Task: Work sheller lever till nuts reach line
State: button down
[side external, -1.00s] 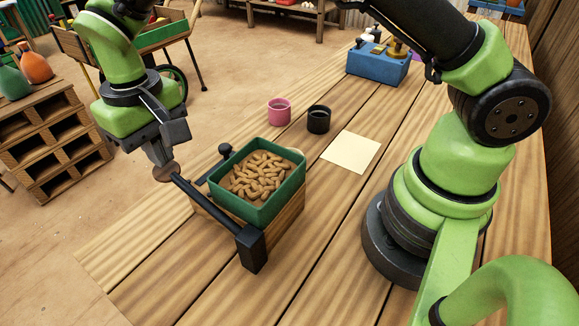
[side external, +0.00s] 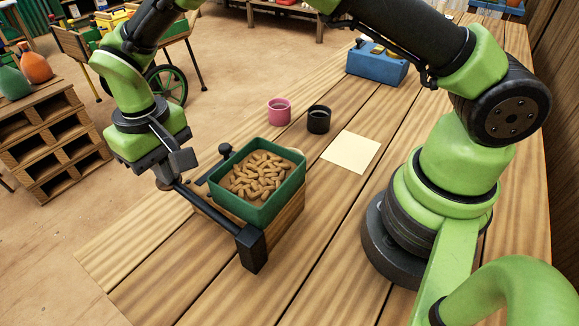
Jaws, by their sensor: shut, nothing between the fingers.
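The sheller is a wooden box with a green open tray (side external: 272,213) on top, full of tan nuts (side external: 262,175). It stands on the bench near the left edge. Its black lever (side external: 210,212) runs from a black block at the front corner up to the left. My gripper (side external: 166,183) is shut and empty at the outer end of the lever, against or just above the knob, which is mostly hidden. I cannot tell whether they touch. No fill line can be made out.
A pink cup (side external: 279,112) and a black cup (side external: 318,120) stand behind the sheller. A cream sheet (side external: 351,152) lies to their right. A blue box (side external: 377,67) is at the back. The front bench is clear.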

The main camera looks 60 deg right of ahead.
jog(key=shift+w+f, duration=0.15)
jog(key=shift+f, duration=1.2)
jog(key=shift+r, duration=0.1)
jog(key=shift+s+r, duration=0.15)
jog(key=shift+r, duration=1.7)
jog(key=shift+s+r, duration=0.15)
jog(key=shift+r, duration=1.7)
